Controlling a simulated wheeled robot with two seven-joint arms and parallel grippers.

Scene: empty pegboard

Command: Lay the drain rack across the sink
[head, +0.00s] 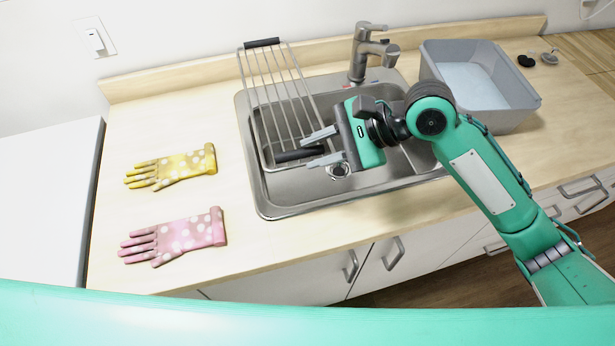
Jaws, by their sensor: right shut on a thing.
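The drain rack (273,88) is a wire frame of parallel metal bars with a black grip at each end. It is over the left part of the steel sink (291,203). Its far grip (262,43) overlaps the wall behind the counter, and its near grip (296,155) is above the basin. Whether the rack touches the sink rim cannot be told. My right gripper (317,147) is shut on the drain rack at its near grip, with the arm reaching in from the right. My left gripper is not in view.
A faucet (361,55) stands behind the sink. A grey plastic tub (508,116) is on the counter to the right, beyond my right arm. A yellow dotted glove (175,168) and a pink dotted glove (178,236) lie to the left. The counter between gloves and sink is clear.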

